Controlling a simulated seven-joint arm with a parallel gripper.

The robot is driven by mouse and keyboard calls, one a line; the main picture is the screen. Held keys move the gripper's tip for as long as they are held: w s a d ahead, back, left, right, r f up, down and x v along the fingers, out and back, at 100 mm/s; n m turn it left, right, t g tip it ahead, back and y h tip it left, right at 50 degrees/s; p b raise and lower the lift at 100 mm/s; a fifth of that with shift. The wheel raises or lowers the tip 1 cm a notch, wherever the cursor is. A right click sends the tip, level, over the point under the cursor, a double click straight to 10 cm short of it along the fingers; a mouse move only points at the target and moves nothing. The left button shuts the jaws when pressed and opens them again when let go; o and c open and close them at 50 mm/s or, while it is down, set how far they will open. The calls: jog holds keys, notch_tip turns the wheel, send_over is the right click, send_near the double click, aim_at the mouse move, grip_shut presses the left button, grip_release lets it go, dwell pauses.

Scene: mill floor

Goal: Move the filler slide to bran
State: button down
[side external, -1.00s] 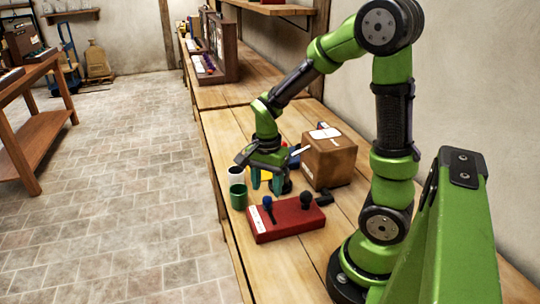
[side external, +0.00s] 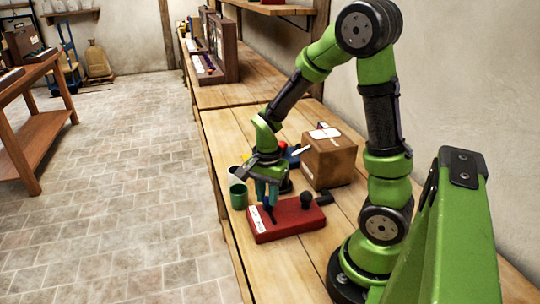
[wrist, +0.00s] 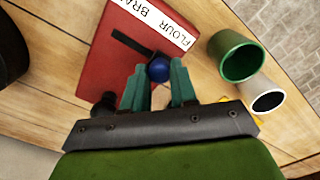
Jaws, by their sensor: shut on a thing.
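The red filler box (side external: 290,222) lies on the bench and carries a white label (wrist: 160,20) with FLOUR and BRAN on it. A dark slot (wrist: 133,43) runs along its top beside the label. The slide's blue knob (wrist: 158,70) is at the FLOUR end of the slot, away from BRAN. My gripper (side external: 267,204) is down over the box, and its teal fingers (wrist: 158,82) are shut on the blue knob. The fingers hide the knob in the side view. A black knob (side external: 306,200) stands farther right on the same box.
A green cup (side external: 238,196) stands close left of the box, with a white cup (wrist: 268,100) beside it. A cardboard carton (side external: 329,160) stands behind. Blue and yellow items sit behind my gripper, partly hidden. The bench's front edge runs close by the box.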

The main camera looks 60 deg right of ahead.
aim_at(275, 224)
jog(key=shift+s+a, duration=2.35)
jog(key=c, duration=0.9)
grip_release()
notch_tip(275, 224, up, 17)
jog(key=shift+f, duration=0.1)
